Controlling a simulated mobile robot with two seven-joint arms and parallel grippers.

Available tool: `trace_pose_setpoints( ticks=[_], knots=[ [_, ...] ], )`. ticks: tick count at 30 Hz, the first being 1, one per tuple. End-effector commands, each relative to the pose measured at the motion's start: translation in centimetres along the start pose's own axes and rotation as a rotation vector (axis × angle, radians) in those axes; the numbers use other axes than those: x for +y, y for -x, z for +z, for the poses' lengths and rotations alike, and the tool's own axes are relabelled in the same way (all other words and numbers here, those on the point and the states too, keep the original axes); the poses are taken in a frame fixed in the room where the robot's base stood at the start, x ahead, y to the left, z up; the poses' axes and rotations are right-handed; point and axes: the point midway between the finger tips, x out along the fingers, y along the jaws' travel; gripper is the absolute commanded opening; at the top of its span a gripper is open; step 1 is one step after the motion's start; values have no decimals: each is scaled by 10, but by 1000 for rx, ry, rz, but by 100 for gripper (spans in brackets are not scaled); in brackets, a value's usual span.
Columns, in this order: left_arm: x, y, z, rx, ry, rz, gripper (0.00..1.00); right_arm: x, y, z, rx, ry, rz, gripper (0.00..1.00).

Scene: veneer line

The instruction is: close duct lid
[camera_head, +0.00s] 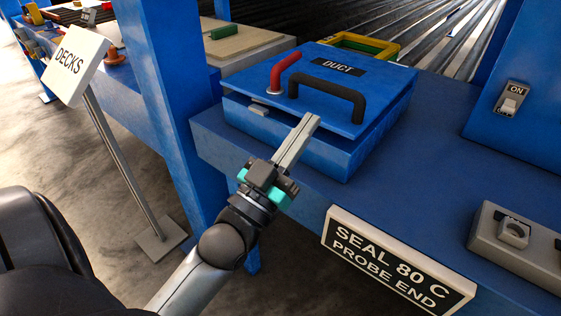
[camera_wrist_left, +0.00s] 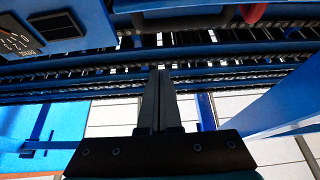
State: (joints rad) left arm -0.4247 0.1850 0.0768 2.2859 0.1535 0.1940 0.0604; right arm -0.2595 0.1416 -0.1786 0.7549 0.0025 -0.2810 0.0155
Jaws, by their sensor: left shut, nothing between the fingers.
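The duct lid (camera_head: 345,85) is a blue plate with a DUCT label, a black bar handle (camera_head: 330,92) and a red bent handle (camera_head: 285,73). It lies over the blue duct box (camera_head: 330,156), with a narrow dark gap along the front and right edges, so it looks slightly raised. A small grey piece (camera_head: 259,109) shows at the front left edge. My left gripper (camera_head: 311,120) is shut and empty, its tips at the lid's front edge; whether they touch it I cannot tell. Its shut fingers also show in the left wrist view (camera_wrist_left: 160,75). My right gripper is not in view.
A blue post (camera_head: 170,90) stands left of the box. A SEAL 80 C PROBE END sign (camera_head: 396,262) hangs on the bench front. A grey fixture (camera_head: 515,240) and an ON switch box (camera_head: 510,100) are at right. A yellow-green frame (camera_head: 360,43) lies behind the lid.

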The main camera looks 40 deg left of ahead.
Motion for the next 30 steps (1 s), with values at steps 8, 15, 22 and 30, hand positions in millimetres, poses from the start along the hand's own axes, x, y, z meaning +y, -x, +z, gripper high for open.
trace_pose_setpoints(
  ticks=[8,15,22,30],
  knots=[
    [0,42,1,-5,0,0,0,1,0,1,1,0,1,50],
    [0,63,0,-2,0,-1,0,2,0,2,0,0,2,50],
    [0,68,0,0,0,-1,0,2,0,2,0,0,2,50],
    [-5,78,59,-140,-3,-16,0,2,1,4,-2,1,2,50]
  ],
)
